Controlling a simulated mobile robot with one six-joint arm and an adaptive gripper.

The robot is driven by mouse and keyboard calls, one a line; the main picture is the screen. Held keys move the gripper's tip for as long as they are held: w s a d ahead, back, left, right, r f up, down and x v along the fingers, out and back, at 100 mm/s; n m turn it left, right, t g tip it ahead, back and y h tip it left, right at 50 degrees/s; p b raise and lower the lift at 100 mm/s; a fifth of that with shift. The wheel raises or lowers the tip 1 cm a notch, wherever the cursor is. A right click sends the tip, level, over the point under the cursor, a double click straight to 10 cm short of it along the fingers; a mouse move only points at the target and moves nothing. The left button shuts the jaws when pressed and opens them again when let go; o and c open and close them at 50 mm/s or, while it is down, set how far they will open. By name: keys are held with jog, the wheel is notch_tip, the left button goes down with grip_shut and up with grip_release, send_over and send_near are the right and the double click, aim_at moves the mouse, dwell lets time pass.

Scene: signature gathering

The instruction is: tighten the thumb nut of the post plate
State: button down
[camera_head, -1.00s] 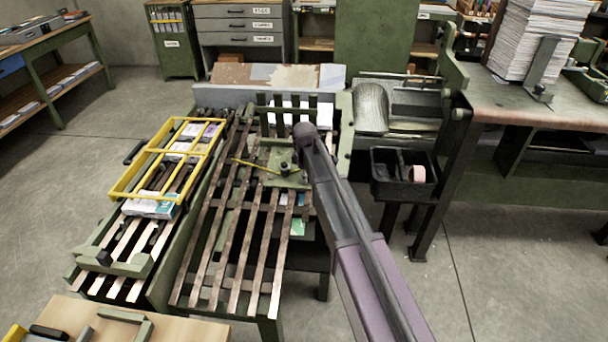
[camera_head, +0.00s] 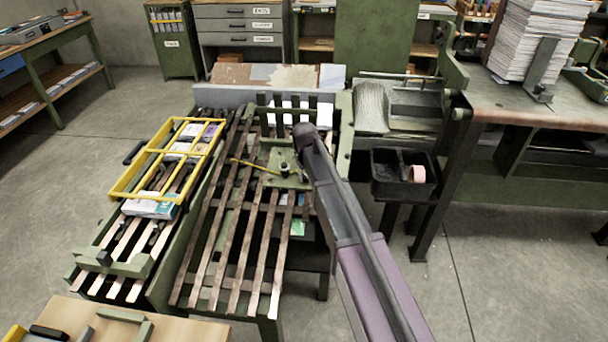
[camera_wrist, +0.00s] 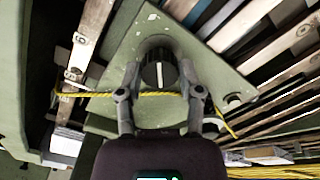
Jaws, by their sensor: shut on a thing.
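The post plate (camera_wrist: 120,55) is a green, chipped plate that lies on the wooden slats. It also shows in the head view (camera_head: 262,179), partly behind my arm. The thumb nut (camera_wrist: 157,70) is a round black knob with a white line, standing on the plate; in the head view it is small and dark (camera_head: 284,169). My gripper (camera_wrist: 159,74) is shut on the thumb nut, one finger on each side. In the wrist view the white line points nearly straight down the picture. A yellow cord (camera_wrist: 80,95) crosses the plate, passing by the fingers.
Slatted rails (camera_head: 222,225) run toward the front. A yellow frame (camera_head: 130,180) stands over wrapped bundles at left. A black bin (camera_head: 388,186) with a pinkish roll stands right of my arm. A tall paper stack (camera_head: 535,40) is on the right bench.

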jog(key=m, duration=0.3)
jog(key=shift+d+m, duration=0.2)
jog(key=shift+m, duration=2.2)
jog(key=shift+c, duration=1.3)
grip_release()
jog(key=shift+a, duration=0.1)
jog(key=shift+s, duration=0.1)
